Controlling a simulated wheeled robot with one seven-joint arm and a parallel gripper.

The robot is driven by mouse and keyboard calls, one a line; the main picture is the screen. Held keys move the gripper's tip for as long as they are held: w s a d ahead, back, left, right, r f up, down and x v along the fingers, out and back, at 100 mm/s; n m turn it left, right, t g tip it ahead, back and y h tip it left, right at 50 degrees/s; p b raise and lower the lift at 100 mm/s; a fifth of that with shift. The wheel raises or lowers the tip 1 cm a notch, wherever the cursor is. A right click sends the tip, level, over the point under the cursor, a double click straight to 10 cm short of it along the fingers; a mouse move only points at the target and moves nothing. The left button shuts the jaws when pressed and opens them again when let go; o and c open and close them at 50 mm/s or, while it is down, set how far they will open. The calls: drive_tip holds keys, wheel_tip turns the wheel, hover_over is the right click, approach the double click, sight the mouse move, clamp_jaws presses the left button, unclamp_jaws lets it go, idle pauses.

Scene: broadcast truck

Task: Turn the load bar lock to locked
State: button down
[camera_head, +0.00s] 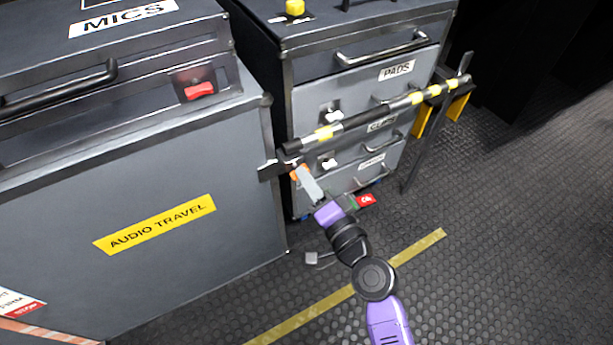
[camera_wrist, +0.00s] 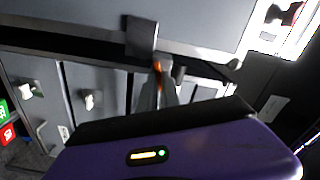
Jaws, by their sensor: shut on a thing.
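The load bar (camera_head: 375,113), black with yellow bands, runs across the front of the drawer cabinet. Its near end sits by the corner of the grey audio case, and its far end is at a yellow bracket (camera_head: 458,104). An orange lock piece (camera_head: 299,172) shows just below the bar's near end; it also shows in the wrist view (camera_wrist: 157,68). My gripper (camera_head: 303,177) is at this orange piece, reaching up from below, and is shut on it. The fingers (camera_wrist: 157,88) hide most of the lock, so I cannot tell its turn position.
The grey audio case (camera_head: 150,205) with a red latch (camera_head: 201,89) stands close on the left of my gripper. The drawer cabinet (camera_head: 345,95), with handles and white latches, is behind the bar. The dark floor (camera_head: 500,230) with a yellow stripe is clear at right.

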drive_tip(key=m, duration=0.4)
drive_tip(key=shift+d+f+m+p, duration=0.1)
drive_tip(key=shift+f+m+p, duration=0.05)
drive_tip(key=shift+m+p, duration=0.2)
idle(0.4)
drive_tip(key=c, duration=1.6)
unclamp_jaws()
drive_tip(key=shift+o, duration=0.2)
drive_tip(key=v, duration=0.7)
drive_tip(key=shift+s+d, duration=0.2)
drive_tip(key=shift+s, duration=0.15)
